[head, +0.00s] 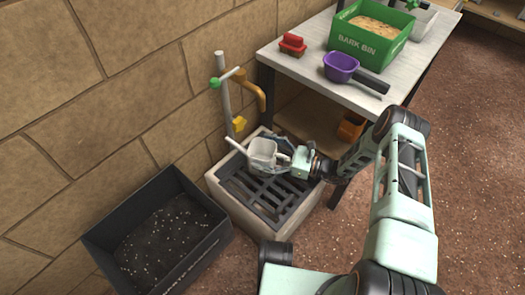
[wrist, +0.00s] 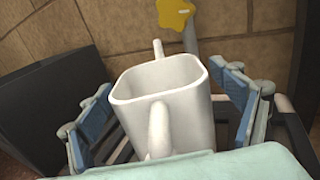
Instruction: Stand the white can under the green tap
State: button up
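The white can (head: 263,153) is upright over the dark grate of the pale basin (head: 236,207). In the wrist view the can (wrist: 165,95) shows its handle towards me and its thin spout pointing away to the wall. My gripper (head: 268,158) is open around it, with the blue finger pads (wrist: 168,100) on both sides and small gaps showing. The can's underside is hidden, so I cannot tell whether it touches the grate. The green tap handle (head: 214,82) sits high on the pale standpipe (head: 225,100), behind and left of the can.
An orange spout (head: 259,92) and a yellow handle (head: 238,124) are on the same standpipe. A black tub (head: 115,222) stands left of the basin. The stone wall is close behind.

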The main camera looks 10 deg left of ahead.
jog(key=shift+r, duration=0.1)
jog(key=shift+d+r, duration=0.1)
jog(key=shift+d, duration=0.15)
jog(key=d, duration=0.3)
jog(key=s+d+p, duration=0.1)
jog(key=d, duration=0.3)
jog(key=d+p, duration=0.1)
jog(key=d, duration=0.3)
jog(key=shift+s+d, duration=0.2)
jog(key=shift+s, duration=0.15)
